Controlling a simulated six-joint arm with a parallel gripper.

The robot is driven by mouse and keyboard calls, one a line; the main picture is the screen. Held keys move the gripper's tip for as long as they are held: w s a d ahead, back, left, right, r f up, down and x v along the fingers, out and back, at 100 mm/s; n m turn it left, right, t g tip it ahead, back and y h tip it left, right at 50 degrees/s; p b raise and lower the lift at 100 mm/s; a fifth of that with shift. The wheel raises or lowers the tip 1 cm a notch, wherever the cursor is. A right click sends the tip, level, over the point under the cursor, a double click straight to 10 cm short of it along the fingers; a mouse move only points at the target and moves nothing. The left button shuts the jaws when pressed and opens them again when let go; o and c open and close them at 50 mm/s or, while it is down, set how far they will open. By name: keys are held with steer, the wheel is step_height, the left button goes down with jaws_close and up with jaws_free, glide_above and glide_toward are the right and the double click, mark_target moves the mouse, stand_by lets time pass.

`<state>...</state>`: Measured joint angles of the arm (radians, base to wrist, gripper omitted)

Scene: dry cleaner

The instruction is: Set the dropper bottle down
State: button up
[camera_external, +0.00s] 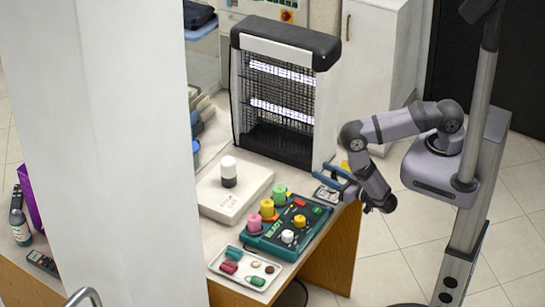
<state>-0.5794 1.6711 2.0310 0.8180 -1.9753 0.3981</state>
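My gripper (331,177) is at the right edge of the counter, reaching left from my arm. Its two blue fingers look spread apart, with no object visible between them. I cannot make out a dropper bottle for certain. A bottle with a dark top and teal label (21,228) stands at the far left, well away from my gripper.
A teal tray (262,243) with coloured spools is on the counter below my gripper. A white tray (216,259) holds several small items. A caged lamp unit (282,93) stands behind. A white pillar (120,150) blocks the left. A dark remote (42,263) lies near the bottle.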

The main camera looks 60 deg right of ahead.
steer(key=shift+w, duration=0.25)
jaws_close()
steer(key=shift+r, duration=0.1)
step_height(320, 180, up, 10)
steer(key=b, duration=0.1)
stand_by(0.9)
